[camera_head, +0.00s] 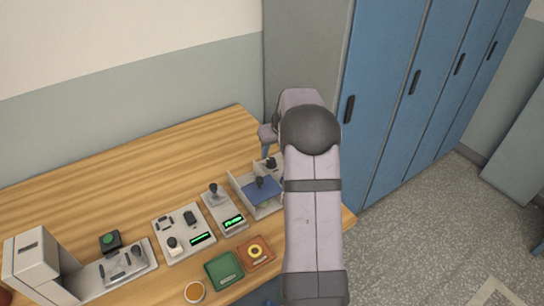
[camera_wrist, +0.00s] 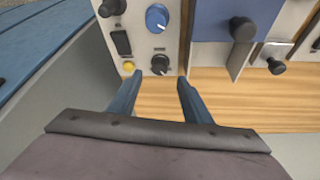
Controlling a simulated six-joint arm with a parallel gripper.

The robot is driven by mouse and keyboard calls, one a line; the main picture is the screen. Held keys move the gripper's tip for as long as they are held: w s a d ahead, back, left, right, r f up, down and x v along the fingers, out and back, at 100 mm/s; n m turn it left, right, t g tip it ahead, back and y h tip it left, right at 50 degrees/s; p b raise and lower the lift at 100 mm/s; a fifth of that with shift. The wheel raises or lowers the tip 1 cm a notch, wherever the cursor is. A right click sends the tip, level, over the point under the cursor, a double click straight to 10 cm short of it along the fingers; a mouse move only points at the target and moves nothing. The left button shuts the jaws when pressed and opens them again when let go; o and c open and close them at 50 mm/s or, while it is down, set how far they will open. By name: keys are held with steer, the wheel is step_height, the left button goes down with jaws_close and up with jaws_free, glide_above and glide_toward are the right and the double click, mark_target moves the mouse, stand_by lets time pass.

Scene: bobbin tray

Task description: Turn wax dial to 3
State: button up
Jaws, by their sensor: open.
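In the wrist view a pale control panel (camera_wrist: 181,60) carries a blue dial (camera_wrist: 157,17) with a white pointer mark and a black dial (camera_wrist: 160,64) below it. No readable label shows which of these is the wax dial. My gripper (camera_wrist: 160,77) is open and empty. Its two blue fingers point at the panel's lower edge, with the black dial ahead between the fingertips. I cannot tell whether they touch it. In the head view my arm hides the panel and most of the gripper.
The panel also has a black switch (camera_wrist: 121,43), a yellow button (camera_wrist: 128,67) and a black knob (camera_wrist: 112,7). A compartment box with a blue plate (camera_head: 257,194) stands beside my arm. Device boxes (camera_head: 184,232), a green tray (camera_head: 223,269) and an orange tray (camera_head: 255,252) lie left. The back of the table is clear.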

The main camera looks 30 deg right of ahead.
mark_target(271, 160)
steer(key=shift+p+x, duration=1.1)
steer(key=shift+x, duration=2)
steer(key=c, duration=1.1)
